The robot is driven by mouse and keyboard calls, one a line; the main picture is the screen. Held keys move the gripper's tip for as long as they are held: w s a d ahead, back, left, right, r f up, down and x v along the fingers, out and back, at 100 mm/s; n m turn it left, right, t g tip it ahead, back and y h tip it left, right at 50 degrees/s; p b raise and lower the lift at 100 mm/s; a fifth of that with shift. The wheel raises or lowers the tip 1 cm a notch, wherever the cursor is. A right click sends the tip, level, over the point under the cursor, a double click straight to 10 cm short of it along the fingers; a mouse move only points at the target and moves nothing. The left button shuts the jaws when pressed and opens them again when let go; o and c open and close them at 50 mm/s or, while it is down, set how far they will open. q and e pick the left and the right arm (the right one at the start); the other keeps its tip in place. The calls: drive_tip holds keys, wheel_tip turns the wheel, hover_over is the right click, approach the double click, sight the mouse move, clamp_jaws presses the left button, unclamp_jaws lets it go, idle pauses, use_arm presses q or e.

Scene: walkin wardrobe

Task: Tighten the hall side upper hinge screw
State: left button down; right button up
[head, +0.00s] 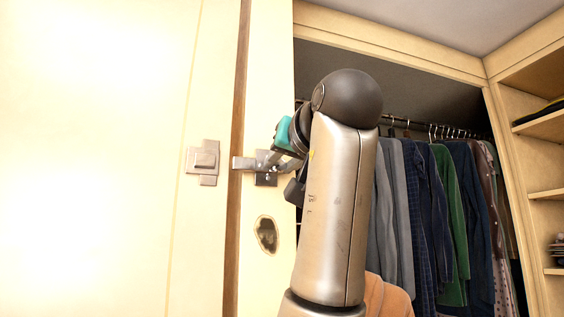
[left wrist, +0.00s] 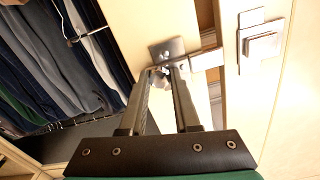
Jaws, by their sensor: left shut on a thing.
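A metal fitting with a dark backing plate and a bar reaching left (head: 243,163) sits on a narrow cream panel. In the left wrist view its plate (left wrist: 176,46) shows behind my fingertips. My left gripper (head: 270,160) is at this fitting, partly hidden by its own arm. In the left wrist view its two long fingers (left wrist: 165,72) converge and are shut on a small metal part at the plate. I cannot tell whether that part is a screw. A second metal plate (head: 204,160) sits on the cream panel to the left. My right gripper is not in view.
A dark, ragged oval hole (head: 266,235) marks the panel below the fitting. Hanging clothes (head: 452,215) fill the wardrobe on the right, beside open shelves (head: 545,128).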

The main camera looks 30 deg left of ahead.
use_arm(q)
drive_tip(key=shift+m, duration=0.4)
drive_tip(key=m+b, duration=0.2)
drive_tip(key=m, duration=0.3)
drive_tip(key=shift+f+b, duration=0.1)
drive_tip(key=shift+b, duration=0.2)
drive_tip(key=m+b, duration=0.2)
drive_tip(key=m, duration=0.4)
drive_tip(key=shift+m, duration=0.4)
drive_tip(key=m+b, duration=0.1)
drive_tip(key=m, duration=0.2)
drive_tip(key=shift+m+b, duration=0.3)
drive_tip(key=shift+b, duration=0.05)
drive_tip(key=m+b, duration=0.1)
drive_tip(key=m, duration=0.2)
drive_tip(key=shift+f+m, duration=0.1)
drive_tip(key=shift+m, duration=0.2)
drive_tip(key=m+b, duration=0.1)
drive_tip(key=m, duration=0.4)
drive_tip(key=shift+m+b, duration=0.3)
drive_tip(key=shift+m, duration=0.1)
drive_tip(key=c, duration=0.6)
unclamp_jaws()
